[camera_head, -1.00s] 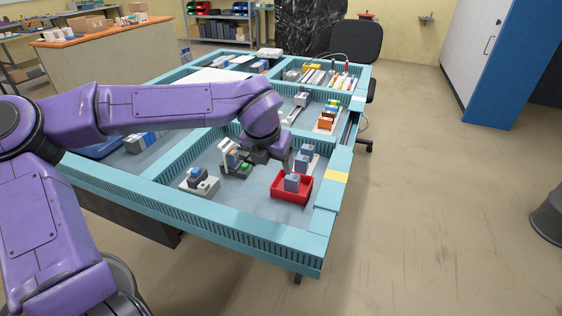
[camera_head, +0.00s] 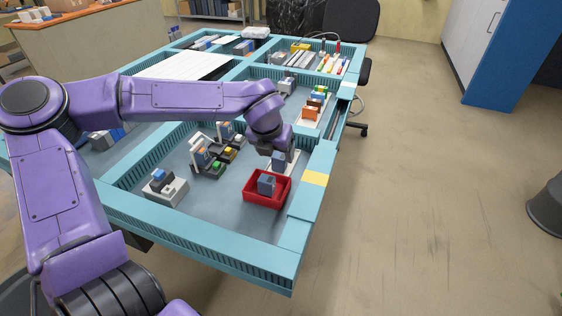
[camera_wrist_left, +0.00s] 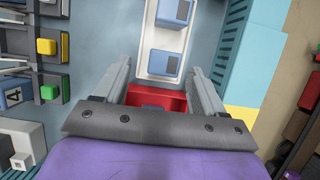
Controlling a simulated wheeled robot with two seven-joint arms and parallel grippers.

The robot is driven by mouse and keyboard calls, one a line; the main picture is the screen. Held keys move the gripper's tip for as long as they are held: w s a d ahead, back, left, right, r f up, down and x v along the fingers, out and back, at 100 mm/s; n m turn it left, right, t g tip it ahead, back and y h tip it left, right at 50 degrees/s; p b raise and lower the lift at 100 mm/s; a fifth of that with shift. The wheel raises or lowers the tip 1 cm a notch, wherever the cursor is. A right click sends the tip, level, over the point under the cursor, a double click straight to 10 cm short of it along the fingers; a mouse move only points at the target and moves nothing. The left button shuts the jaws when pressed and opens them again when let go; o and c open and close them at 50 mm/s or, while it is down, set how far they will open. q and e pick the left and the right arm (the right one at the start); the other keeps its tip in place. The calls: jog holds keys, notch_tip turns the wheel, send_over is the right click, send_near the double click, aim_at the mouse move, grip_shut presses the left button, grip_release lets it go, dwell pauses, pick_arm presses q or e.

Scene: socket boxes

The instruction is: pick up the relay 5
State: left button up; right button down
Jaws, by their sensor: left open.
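Blue-grey relay blocks stand in the front right compartment of the blue-walled table. One block (camera_head: 266,184) is in a red bin (camera_head: 247,198); another (camera_head: 279,160) stands on a white tray (camera_head: 291,165) just behind it. I cannot read which one is relay 5. My left gripper (camera_head: 277,148) is over the white tray, pointing down. In the left wrist view its fingers (camera_wrist_left: 160,74) are open and empty, with two blocks (camera_wrist_left: 163,63) (camera_wrist_left: 173,12) on the white tray between and beyond them. My right gripper is out of view.
A grey box with a blue switch (camera_head: 165,187) sits left in the compartment. A module with green and yellow buttons (camera_head: 216,165) stands left of the gripper. Teal walls (camera_head: 200,245) edge the compartment. The floor in front of these parts is clear.

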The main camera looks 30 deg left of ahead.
aim_at(279, 156)
pick_arm(q)
jog(key=x, duration=0.4)
jog(key=shift+w+d+r, duration=0.1)
jog(key=shift+w+d, duration=0.05)
jog(key=shift+w, duration=0.05)
jog(key=c, duration=1.2)
jog(key=shift+o, duration=0.2)
jog(key=shift+r, duration=0.1)
